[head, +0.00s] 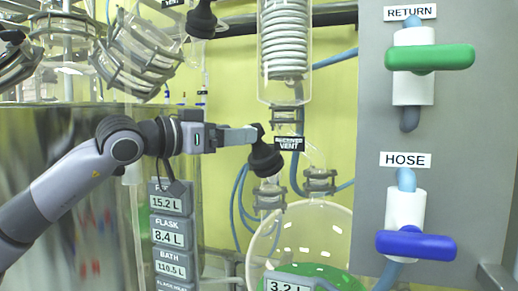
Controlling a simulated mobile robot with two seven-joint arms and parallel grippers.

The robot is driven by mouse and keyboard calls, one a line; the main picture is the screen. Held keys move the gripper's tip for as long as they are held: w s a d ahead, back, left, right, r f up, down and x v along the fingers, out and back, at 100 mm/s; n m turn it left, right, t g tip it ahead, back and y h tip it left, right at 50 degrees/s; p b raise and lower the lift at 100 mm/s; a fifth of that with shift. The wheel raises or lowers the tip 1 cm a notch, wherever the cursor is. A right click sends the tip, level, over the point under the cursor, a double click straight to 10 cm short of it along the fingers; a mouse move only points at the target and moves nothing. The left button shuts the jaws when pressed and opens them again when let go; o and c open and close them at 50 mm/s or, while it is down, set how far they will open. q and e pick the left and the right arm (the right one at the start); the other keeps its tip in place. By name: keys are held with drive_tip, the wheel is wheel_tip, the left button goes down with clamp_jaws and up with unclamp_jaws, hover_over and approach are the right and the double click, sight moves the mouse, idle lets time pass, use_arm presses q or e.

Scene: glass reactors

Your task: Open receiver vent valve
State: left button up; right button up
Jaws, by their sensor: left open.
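The receiver vent valve shows as a black knob (265,158) on a glass neck, beside a black label (289,144) reading "RECEIVER VENT". It sits above the round glass receiver flask (335,225), which has green contents low inside. My left gripper (252,134) comes in from the left, with its grey fingers level and pointing right. Its fingertips are at the upper part of the black knob and overlap it in the picture. The jaws are open, seen edge-on; I cannot tell whether they touch or straddle the knob. My right gripper is not in view.
A grey panel (480,120) on the right carries a green RETURN handle (430,57) and a blue HOSE handle (416,245). A glass coil condenser (285,40) hangs above the knob. A stack of readouts (172,235) and a shiny vessel (70,130) stand on the left.

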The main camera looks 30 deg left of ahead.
sight(259, 133)
use_arm(q)
drive_tip(key=p+x, duration=0.1)
drive_tip(key=x, duration=0.5)
drive_tip(key=shift+r+p, duration=0.1)
drive_tip(key=shift+p, duration=0.3)
drive_tip(key=shift+w+d, duration=0.2)
drive_tip(key=shift+w, duration=0.4)
drive_tip(key=c, duration=1)
